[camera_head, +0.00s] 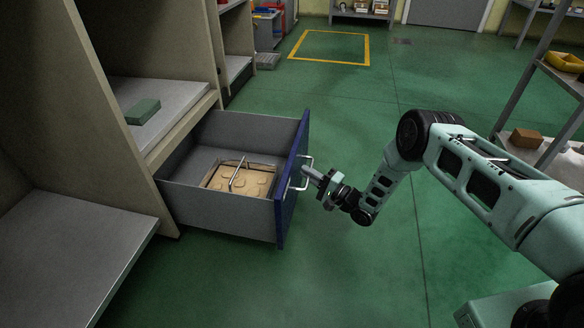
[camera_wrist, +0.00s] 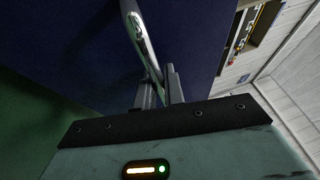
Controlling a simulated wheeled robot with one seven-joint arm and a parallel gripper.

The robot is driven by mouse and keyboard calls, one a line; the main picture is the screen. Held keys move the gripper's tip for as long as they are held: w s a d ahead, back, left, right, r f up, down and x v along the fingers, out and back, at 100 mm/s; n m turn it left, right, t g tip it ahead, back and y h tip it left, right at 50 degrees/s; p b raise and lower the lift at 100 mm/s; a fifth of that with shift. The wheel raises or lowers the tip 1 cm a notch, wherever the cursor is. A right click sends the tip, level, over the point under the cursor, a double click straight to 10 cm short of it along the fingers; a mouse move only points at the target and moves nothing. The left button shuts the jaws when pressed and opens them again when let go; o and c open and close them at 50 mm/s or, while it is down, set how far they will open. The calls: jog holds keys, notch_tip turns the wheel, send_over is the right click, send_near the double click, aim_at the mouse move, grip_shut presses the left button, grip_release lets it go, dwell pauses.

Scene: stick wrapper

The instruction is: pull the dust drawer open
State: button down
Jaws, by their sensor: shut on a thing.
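The dust drawer (camera_head: 222,207) stands well out of the cabinet in the head view, with grey walls and a blue front (camera_head: 292,178). Inside lies a tan tray-like piece with raised pads (camera_head: 257,184) and a thin metal handle. My gripper (camera_head: 308,174) is at the outer side of the blue front, shut on the drawer's metal handle (camera_head: 304,163). In the wrist view the handle (camera_wrist: 140,35) runs down between my two fingers (camera_wrist: 160,90), in front of the dark blue front (camera_wrist: 190,40). The exact contact is partly hidden.
The beige cabinet (camera_head: 160,45) holds a shelf with a green block (camera_head: 143,111). A lower grey shelf (camera_head: 65,250) is at the left. A rack at right carries a brown block (camera_head: 525,138) and a yellow bin (camera_head: 566,61). Green floor (camera_head: 345,105) beyond the drawer is clear.

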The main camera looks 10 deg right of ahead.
jog(key=shift+s+d+p, duration=0.15)
jog(key=shift+s+d, duration=0.1)
jog(key=shift+d, duration=0.45)
jog(key=shift+s+d+p, duration=0.1)
jog(key=shift+s+d, duration=0.2)
jog(key=shift+d, duration=0.35)
jog(key=shift+s+d+p, duration=0.15)
jog(key=shift+s+d, duration=0.1)
jog(key=shift+d, duration=0.45)
jog(key=c, duration=1.8)
grip_release()
jog(key=shift+o, duration=0.2)
jog(key=p+v, duration=0.5)
jog(key=v, duration=1.2)
jog(key=shift+d+f, duration=0.15)
jog(key=shift+s, duration=0.1)
